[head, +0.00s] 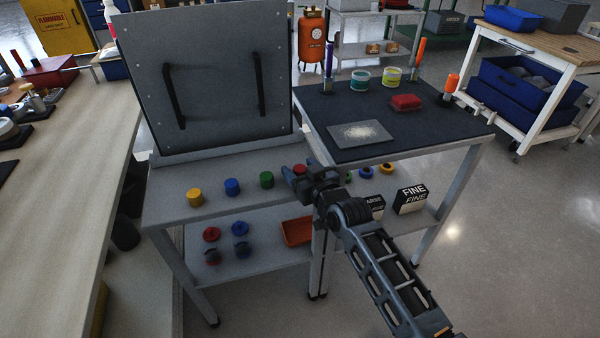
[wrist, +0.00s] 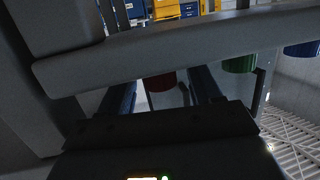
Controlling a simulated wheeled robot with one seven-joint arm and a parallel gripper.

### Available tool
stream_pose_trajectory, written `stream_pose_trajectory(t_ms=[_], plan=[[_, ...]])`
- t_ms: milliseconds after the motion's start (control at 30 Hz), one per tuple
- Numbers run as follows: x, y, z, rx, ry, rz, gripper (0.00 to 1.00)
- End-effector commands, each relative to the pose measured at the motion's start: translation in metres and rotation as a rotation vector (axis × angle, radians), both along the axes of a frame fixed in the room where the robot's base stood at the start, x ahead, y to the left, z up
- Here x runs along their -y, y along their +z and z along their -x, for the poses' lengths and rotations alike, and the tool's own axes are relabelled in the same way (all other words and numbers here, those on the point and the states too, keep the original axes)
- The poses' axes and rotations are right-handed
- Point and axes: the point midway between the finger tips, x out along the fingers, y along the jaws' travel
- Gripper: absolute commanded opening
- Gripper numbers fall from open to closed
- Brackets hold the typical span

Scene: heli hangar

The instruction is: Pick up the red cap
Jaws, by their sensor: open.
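The red cap (head: 299,169) stands on the upper shelf of the grey bench, at the right end of a row of caps, partly hidden by my gripper. My gripper (head: 290,180) is open and close in front of it. In the wrist view the red cap (wrist: 160,82) shows between the two dark fingers of my gripper (wrist: 163,92), partly covered by a grey bar and the gripper body. I cannot tell whether the fingers touch it.
A green cap (head: 267,180), a blue cap (head: 232,187) and a yellow cap (head: 194,197) stand to its left. A tilted grey panel (head: 210,80) rises behind them. A dark-topped table (head: 440,128) adjoins on the right. A red tray (head: 297,232) lies on the lower shelf.

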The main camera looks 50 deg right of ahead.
Motion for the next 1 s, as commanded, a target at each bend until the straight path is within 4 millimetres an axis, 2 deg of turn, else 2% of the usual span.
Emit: stream_pose_trajectory(t_ms=[267, 833, 1000], plan=[[0.0015, -0.0006, -0.0042, 0.001, 0.000, 0.000, 0.64], [0.0013, -0.0005, -0.0040, 0.001, 0.000, 0.001, 0.11], [0.0014, -0.0004, -0.0039, 0.001, 0.000, 0.001, 0.09]])
